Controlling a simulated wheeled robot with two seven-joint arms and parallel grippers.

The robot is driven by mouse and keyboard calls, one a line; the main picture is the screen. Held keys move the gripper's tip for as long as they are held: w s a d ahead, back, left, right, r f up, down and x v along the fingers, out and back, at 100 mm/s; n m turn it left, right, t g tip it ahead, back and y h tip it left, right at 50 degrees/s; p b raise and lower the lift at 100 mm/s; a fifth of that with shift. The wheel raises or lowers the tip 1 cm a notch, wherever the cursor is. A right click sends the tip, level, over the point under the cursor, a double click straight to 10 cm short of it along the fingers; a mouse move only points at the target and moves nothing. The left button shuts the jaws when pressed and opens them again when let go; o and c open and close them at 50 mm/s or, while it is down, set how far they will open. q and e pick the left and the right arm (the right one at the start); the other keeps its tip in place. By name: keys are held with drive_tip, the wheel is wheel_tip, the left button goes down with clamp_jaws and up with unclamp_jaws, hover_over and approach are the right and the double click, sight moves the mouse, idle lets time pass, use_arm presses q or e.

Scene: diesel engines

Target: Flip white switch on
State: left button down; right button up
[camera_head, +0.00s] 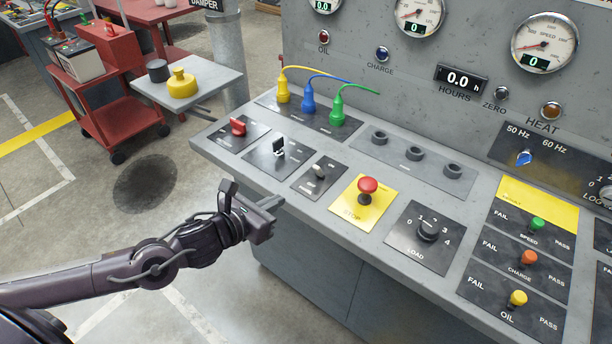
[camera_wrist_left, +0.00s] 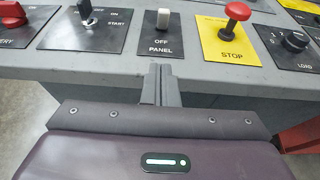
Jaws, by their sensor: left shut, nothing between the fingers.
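The white switch (camera_head: 319,171) is a small pale rocker or lever on a black plate (camera_head: 308,186) near the front edge of the sloped console. My left gripper (camera_head: 279,202) is shut and empty in front of the console's edge. In the left wrist view its closed fingertips (camera_wrist_left: 161,70) point at the console edge, straight below the switch and apart from it. My right gripper is not in view.
A red stop button (camera_head: 368,187) on a yellow plate is right of the switch, then a load knob (camera_head: 428,230). A black toggle (camera_head: 279,147) and red switch (camera_head: 238,126) are left. Coloured plugs (camera_head: 308,100) stand behind. Floor space is free left of the console.

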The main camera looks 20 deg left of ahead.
use_arm(q)
drive_tip(key=p, duration=0.2)
approach(315, 171)
drive_tip(key=f, duration=0.2)
drive_tip(key=w+f, duration=0.1)
drive_tip(key=shift+d+f, duration=0.15)
drive_tip(key=shift+d, duration=0.15)
drive_tip(key=shift+w+d+r+p, duration=0.2)
drive_tip(key=shift+w+d+p, duration=0.05)
drive_tip(key=shift+w, duration=0.45)
drive_tip(key=shift+w+d+r+p, duration=0.15)
drive_tip(key=shift+w+d+p, duration=0.1)
drive_tip(key=shift+w, duration=0.45)
drive_tip(key=shift+w+d+r+p, duration=0.2)
drive_tip(key=shift+w+d, duration=0.05)
drive_tip(key=shift+w, duration=0.45)
drive_tip(key=shift+r, duration=0.1)
drive_tip(key=shift+w+p, duration=0.1)
drive_tip(key=shift+p, duration=0.2)
drive_tip(key=shift+r+g, duration=0.2)
drive_tip(key=shift+g, duration=0.2)
drive_tip(key=shift+p, duration=0.35)
